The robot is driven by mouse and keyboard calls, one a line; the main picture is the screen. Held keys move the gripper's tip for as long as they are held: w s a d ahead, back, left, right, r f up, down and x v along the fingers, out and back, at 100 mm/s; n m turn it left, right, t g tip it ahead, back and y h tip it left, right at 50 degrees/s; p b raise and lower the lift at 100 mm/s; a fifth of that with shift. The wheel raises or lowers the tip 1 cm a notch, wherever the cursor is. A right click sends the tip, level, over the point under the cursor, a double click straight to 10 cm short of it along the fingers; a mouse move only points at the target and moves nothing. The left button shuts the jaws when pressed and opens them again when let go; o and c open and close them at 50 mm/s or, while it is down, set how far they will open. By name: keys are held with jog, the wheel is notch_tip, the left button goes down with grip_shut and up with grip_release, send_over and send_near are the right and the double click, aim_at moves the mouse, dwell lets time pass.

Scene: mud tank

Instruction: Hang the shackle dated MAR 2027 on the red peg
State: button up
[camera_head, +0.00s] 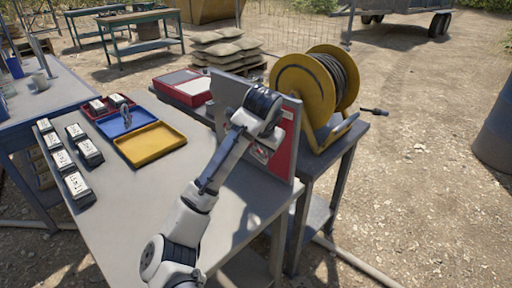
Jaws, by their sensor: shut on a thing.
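My arm reaches from the bottom of the view to an upright board (290,112) on the bench. My wrist is in front of the board's red face, and my gripper's fingers and anything between them are hidden. A small metal shackle (126,115) is in the blue tray (110,128). Several dark blocks with white printed labels (76,184) stand left of the trays. Two more labelled blocks (116,100) are in the red tray (91,113). The dates are too small to read. I cannot make out the red peg.
The yellow tray (150,144) is empty. The bench top (140,215) is clear in front.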

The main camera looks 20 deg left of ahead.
jog(key=w, duration=0.1)
jog(key=w+d, duration=0.1)
jog(key=w+f, duration=0.1)
jog(key=w, duration=0.1)
jog(key=shift+w+d, duration=0.1)
jog(key=shift+d, duration=0.15)
jog(key=shift+f, duration=0.2)
jog(key=c, duration=0.4)
dwell(0.3)
jog(key=o, duration=1.3)
jog(key=shift+o, duration=0.2)
